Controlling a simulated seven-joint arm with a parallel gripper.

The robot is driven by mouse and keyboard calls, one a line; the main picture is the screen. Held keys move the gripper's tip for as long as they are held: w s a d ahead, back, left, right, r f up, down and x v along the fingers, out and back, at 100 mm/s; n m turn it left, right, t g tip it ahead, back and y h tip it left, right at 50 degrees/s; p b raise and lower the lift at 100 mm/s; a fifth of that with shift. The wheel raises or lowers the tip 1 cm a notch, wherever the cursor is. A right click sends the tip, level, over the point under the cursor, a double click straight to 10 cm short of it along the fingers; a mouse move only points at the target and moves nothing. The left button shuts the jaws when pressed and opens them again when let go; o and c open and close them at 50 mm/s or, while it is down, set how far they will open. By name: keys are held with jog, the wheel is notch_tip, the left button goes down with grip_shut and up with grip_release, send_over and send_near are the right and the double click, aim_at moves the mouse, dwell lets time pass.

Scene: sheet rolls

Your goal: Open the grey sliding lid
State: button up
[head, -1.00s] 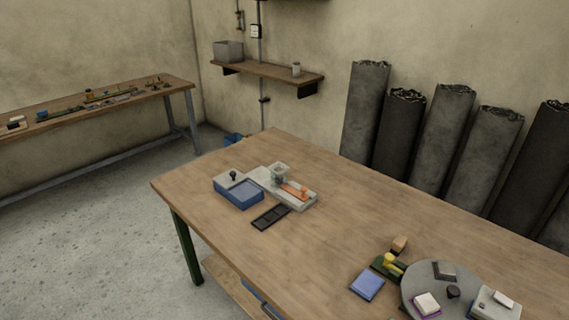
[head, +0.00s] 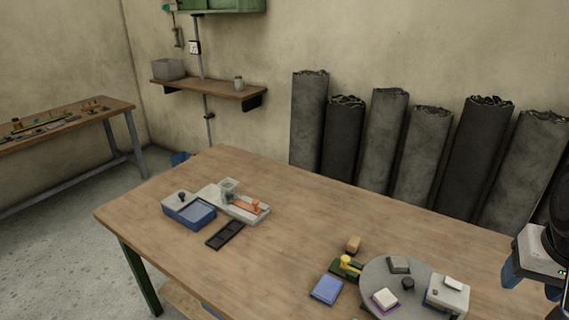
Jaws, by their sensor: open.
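A blue box (head: 190,215) stands near the left end of the wooden table. A grey lid (head: 178,199) with a black knob (head: 182,195) covers the back left part of it. The front right part shows a pale blue recessed surface. My gripper (head: 531,284) is at the right edge, partly cut off, with its blue fingers apart and nothing visible between them. It is far from the box, beyond the round grey plate.
A light grey block with a clear cup (head: 229,190) and an orange piece (head: 247,206) adjoins the box. A black tray (head: 225,235) lies in front. A round grey plate (head: 377,272) holds several small items at right. The table's middle is clear.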

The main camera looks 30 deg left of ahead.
jog(key=w+a+r+n, duration=0.2)
jog(key=w+a+r, duration=0.1)
jog(key=w+a, duration=0.75)
jog(key=w+a+f+n+y, duration=0.1)
jog(key=w+a, duration=0.4)
jog(key=a, duration=0.7)
jog(key=w+a+f+n, duration=0.2)
jog(key=w+a, duration=0.3)
jog(key=a, duration=0.6)
jog(key=w+a+f+n+y, duration=0.1)
jog(key=w+a, duration=0.5)
jog(key=a, duration=0.6)
jog(key=n+g+y, duration=0.1)
jog(key=n+y, duration=0.1)
jog(key=n, duration=0.4)
send_near(181, 194)
jog(key=shift+w+a+f, duration=0.15)
jog(key=shift+a+f, duration=0.15)
jog(key=shift+f, duration=0.2)
jog(key=shift+f, duration=0.1)
jog(key=shift+x, duration=3.75)
